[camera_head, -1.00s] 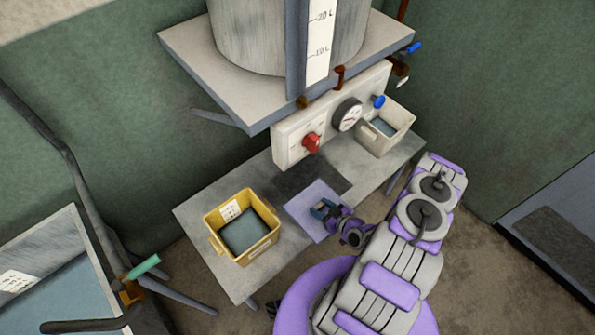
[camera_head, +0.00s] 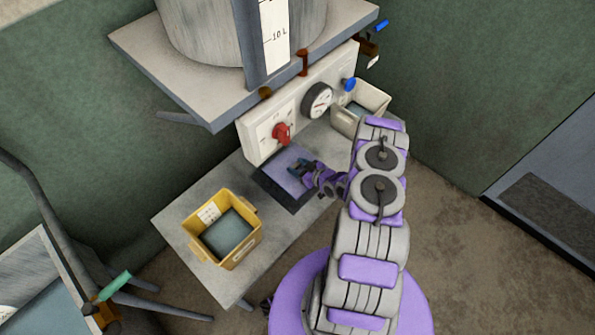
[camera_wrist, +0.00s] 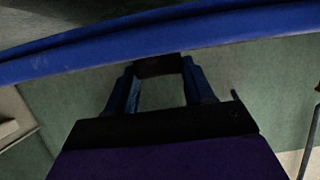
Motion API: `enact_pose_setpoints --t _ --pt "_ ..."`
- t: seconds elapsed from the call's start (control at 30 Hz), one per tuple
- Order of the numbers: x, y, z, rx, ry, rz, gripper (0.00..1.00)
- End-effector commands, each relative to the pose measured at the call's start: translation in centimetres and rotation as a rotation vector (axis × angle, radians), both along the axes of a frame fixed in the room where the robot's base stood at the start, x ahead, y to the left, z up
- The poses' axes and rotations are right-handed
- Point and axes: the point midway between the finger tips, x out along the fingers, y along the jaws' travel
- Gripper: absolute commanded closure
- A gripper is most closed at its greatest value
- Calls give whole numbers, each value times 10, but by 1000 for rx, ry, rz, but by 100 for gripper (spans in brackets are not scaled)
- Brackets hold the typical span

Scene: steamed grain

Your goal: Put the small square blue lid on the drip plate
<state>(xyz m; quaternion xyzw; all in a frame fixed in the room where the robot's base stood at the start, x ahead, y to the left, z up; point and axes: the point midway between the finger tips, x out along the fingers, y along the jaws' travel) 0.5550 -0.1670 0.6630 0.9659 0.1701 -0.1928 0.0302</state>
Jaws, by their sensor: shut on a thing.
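The small square blue lid (camera_head: 283,167) looks purple-blue in the head view, over the dark drip plate (camera_head: 292,199) on the grey table. Dark plate shows along its near edge. I cannot tell whether the lid touches the plate or is held just above it. My gripper (camera_head: 302,169) is shut on the lid at its right part. In the wrist view, the lid's blue edge (camera_wrist: 130,53) crosses the top, and my gripper (camera_wrist: 160,72) has its fingers on either side of a dark piece. The fingers and my arm hide part of the lid.
A yellow bin (camera_head: 222,238) stands front left on the table (camera_head: 180,215). A white bin (camera_head: 358,106) stands back right. A control panel (camera_head: 295,112) with a red knob (camera_head: 282,133) and gauge (camera_head: 317,100) is behind the plate, under the shelf with the tank.

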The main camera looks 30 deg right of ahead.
Motion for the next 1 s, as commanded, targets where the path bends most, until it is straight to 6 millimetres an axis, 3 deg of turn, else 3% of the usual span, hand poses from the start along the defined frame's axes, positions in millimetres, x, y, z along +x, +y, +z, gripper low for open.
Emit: enact_pose_setpoints --t 0.1,0.33,1.0 --pt "9 0 -3 -3 -3 3 87" --pt "6 3 -36 -2 0 2 87" --pt "7 1 -45 -3 -2 2 87"
